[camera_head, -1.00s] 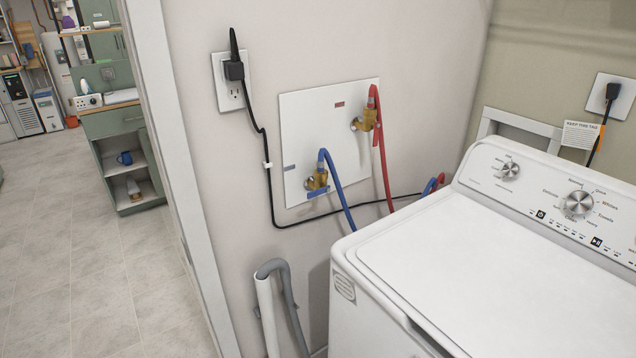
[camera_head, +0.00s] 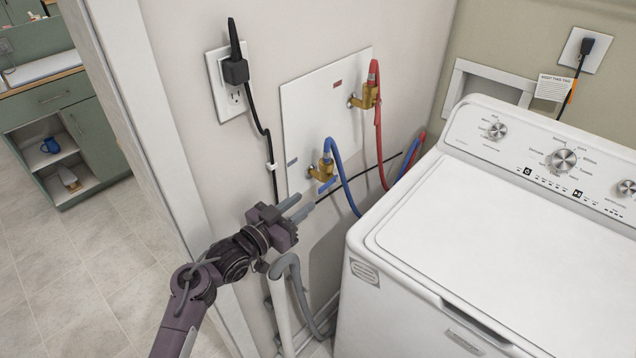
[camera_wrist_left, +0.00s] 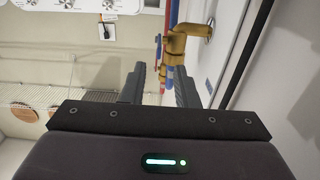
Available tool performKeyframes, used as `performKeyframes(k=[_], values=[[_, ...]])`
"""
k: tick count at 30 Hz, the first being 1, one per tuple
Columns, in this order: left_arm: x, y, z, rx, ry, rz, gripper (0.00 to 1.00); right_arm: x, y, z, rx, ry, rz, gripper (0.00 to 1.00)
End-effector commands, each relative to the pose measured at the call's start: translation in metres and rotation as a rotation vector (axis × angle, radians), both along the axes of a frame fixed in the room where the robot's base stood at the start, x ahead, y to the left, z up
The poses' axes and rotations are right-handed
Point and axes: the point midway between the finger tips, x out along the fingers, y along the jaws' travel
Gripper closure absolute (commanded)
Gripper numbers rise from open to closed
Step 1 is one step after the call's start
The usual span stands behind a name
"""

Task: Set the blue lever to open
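The blue lever (camera_head: 328,184) is a short flat bar under the lower brass valve (camera_head: 322,171), which has the blue hose (camera_head: 343,176) on it. My left gripper (camera_head: 305,205) is open and empty, just below and left of the lever, apart from it in the head view. In the left wrist view the brass valve (camera_wrist_left: 188,42) is ahead of the fingers (camera_wrist_left: 160,84). A blue piece (camera_wrist_left: 170,74) shows between them, probably the lever; I cannot tell if a finger touches it. My right gripper is not in view.
A red hose (camera_head: 379,135) runs from the upper brass valve (camera_head: 365,97). A black cord (camera_head: 263,130) hangs from the outlet (camera_head: 228,92). A grey drain hose (camera_head: 292,275) stands below my gripper. The washer (camera_head: 500,240) fills the right; floor is open at left.

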Motion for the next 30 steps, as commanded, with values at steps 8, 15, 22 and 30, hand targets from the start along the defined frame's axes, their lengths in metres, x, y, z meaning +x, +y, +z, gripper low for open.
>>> performKeyframes(k=[8, 15, 22, 30], values=[[0.037, -0.027, 0.002, -0.002, 0.002, 0.000, 0.73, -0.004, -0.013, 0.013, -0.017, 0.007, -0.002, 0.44], [0.052, -0.038, 0.000, -0.001, 0.002, 0.002, 0.73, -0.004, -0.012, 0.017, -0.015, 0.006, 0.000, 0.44], [0.054, -0.039, -0.001, 0.000, 0.002, 0.002, 0.73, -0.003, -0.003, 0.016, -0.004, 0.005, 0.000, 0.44], [0.053, -0.039, -0.001, 0.000, 0.002, 0.002, 1.00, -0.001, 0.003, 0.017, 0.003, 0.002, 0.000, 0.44]])
